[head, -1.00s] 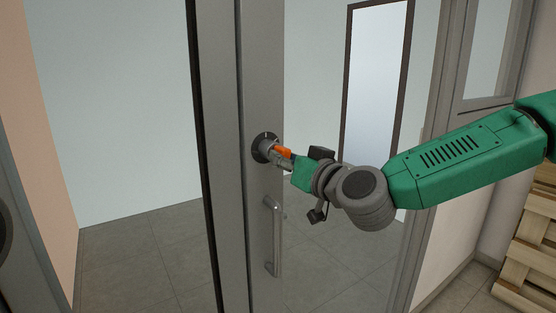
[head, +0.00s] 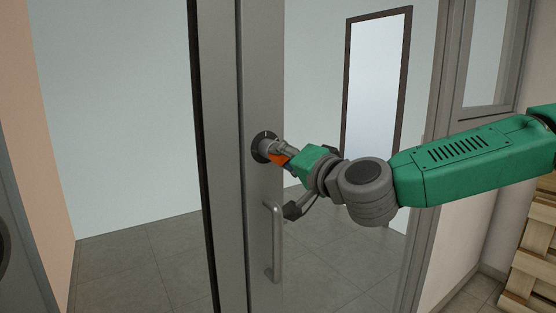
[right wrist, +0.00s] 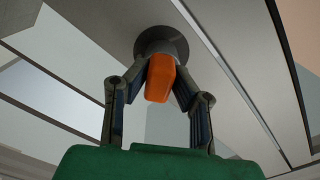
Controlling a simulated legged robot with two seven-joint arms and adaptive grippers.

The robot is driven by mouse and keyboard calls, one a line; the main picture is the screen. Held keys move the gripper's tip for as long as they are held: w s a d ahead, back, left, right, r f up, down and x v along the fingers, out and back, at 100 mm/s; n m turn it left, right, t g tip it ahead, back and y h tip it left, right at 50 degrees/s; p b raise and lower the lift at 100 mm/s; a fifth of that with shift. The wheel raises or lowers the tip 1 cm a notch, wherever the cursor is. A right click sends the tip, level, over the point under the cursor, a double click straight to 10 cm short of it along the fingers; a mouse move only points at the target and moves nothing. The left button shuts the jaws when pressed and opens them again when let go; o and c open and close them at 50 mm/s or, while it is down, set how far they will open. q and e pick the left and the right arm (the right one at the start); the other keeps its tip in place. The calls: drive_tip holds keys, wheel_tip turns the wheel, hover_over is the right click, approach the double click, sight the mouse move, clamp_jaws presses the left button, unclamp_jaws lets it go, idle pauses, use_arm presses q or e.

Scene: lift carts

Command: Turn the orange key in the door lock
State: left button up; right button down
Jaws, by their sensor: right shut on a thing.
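The orange key (head: 278,159) sits in the round dark door lock (head: 259,147) on the grey door frame. My right gripper (head: 276,151) is shut on the key, right at the lock, and its fingers partly cover it in the head view. In the right wrist view the orange key (right wrist: 160,82) is between the two fingers of my right gripper (right wrist: 161,72), in front of the round lock (right wrist: 161,40). The key looks slightly tilted there. The part inside the lock is hidden. My left gripper is not in view.
A vertical metal door handle (head: 274,245) is just below the lock, close under my right wrist. Wooden pallets (head: 532,250) stand at the right edge. Glass panels lie on both sides of the grey door upright (head: 262,80).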

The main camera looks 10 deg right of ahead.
drive_tip(key=c, duration=1.3)
unclamp_jaws()
drive_tip(key=shift+f, duration=0.2)
drive_tip(key=shift+c, duration=0.2)
drive_tip(key=shift+o, duration=0.3)
drive_tip(key=shift+w, duration=0.15)
drive_tip(key=shift+r, duration=0.1)
